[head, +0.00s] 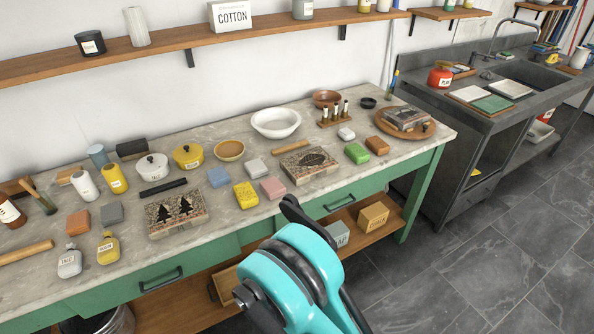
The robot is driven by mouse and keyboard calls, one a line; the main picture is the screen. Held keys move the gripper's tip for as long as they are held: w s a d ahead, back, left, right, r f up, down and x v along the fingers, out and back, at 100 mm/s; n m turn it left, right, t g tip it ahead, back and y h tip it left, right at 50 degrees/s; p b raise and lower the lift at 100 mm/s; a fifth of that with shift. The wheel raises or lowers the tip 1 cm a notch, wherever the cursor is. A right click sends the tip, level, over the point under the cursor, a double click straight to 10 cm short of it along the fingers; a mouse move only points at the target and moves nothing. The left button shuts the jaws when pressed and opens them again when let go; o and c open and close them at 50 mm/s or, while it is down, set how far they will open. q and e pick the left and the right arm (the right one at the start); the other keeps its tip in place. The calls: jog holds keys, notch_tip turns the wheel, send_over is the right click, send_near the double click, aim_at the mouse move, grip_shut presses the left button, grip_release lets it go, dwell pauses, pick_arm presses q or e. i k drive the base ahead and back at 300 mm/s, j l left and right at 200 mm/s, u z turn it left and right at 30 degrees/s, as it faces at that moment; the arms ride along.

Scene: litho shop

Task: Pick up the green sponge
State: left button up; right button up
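The green sponge (357,153) lies flat on the grey stone worktop (225,202), toward its right part. It sits between the right-hand carved block and an orange-brown block. A teal and black arm of mine rises from the bottom middle, in front of the table. A dark part at its upper end may belong to my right gripper (294,210); its fingers cannot be made out clearly. It is apart from the sponge, nearer to me and to its left. My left gripper is not in view.
Near the sponge are a carved block (309,165), a white block (346,133), an orange-brown block (378,145) and a wooden rack of small bottles (335,116). A yellow sponge (246,195) and pink block (273,188) lie left. A sink unit (470,120) stands right.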

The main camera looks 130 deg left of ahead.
aim_at(355, 152)
jog(key=u, duration=1.1)
jog(key=l+u, duration=0.1)
jog(key=u, duration=0.45)
jog(key=i+u, duration=0.1)
jog(key=u, duration=0.45)
jog(key=l+u, duration=0.1)
jog(key=u, duration=2.1)
jog(key=k+l, duration=0.05)
